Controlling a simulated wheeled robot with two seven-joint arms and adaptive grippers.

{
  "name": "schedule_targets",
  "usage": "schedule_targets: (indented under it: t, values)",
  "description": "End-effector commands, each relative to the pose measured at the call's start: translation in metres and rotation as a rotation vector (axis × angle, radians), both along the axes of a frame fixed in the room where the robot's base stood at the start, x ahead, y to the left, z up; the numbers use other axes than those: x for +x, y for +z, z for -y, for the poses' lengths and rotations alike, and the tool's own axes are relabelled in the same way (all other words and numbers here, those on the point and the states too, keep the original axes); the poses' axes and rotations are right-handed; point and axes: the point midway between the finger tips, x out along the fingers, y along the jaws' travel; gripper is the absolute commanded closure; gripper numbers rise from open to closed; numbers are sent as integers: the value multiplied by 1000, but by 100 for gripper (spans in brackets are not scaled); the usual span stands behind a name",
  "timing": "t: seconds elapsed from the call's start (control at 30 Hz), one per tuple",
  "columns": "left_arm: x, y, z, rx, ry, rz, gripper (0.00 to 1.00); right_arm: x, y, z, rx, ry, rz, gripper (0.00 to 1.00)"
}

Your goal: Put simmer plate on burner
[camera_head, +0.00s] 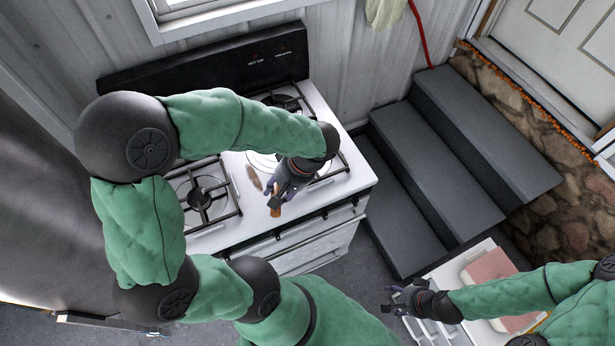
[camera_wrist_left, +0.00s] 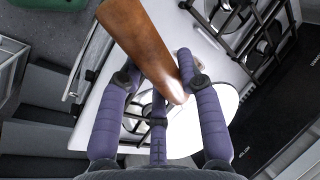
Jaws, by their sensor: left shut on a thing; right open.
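My left gripper (camera_head: 277,196) is over the front right part of the white stove top, shut on a brown wooden handle (camera_head: 275,208). In the left wrist view, the gripper (camera_wrist_left: 160,78) has its purple fingers around this handle (camera_wrist_left: 140,35). A white round disc (camera_wrist_left: 222,103), apparently the simmer plate, shows behind the fingers; I cannot tell whether it touches the stove. The front left burner (camera_head: 201,198) and back right burner (camera_head: 284,103) are bare. My arm and gripper hide much of the front right burner. My right gripper (camera_head: 402,297) is open and empty.
A small brown oval (camera_head: 254,179) shows on the stove top, left of my left gripper. The stove's black back panel (camera_head: 205,60) stands against the wall. Dark steps (camera_head: 435,175) are to the right. A white drawer unit (camera_head: 440,325) stands near my right gripper.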

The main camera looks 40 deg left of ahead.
Motion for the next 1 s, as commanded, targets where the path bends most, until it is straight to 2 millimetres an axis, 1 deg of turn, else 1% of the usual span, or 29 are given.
schedule_targets:
  t: [0.03,0.3,0.4,0.5,0.63,0.87,0.93,1.0]
  values:
    - [10,-5,2,0,-2,-1,100,0,-1,0,0,0,0,41]
    - [56,-27,12,1,-1,-1,100,0,-2,0,0,1,0,41]
    - [69,-46,15,0,-1,-3,100,0,-5,0,0,1,0,41]
    - [81,-60,18,1,0,-2,100,0,-6,0,0,1,0,41]
    - [92,-72,20,0,0,2,100,0,-7,0,0,1,0,41]
    - [100,-81,21,2,1,2,100,0,-8,0,0,1,0,41]
    - [102,-88,22,1,0,-1,100,0,-9,0,0,1,0,41]
    - [100,-98,22,0,1,-2,100,0,-9,0,0,1,0,41]
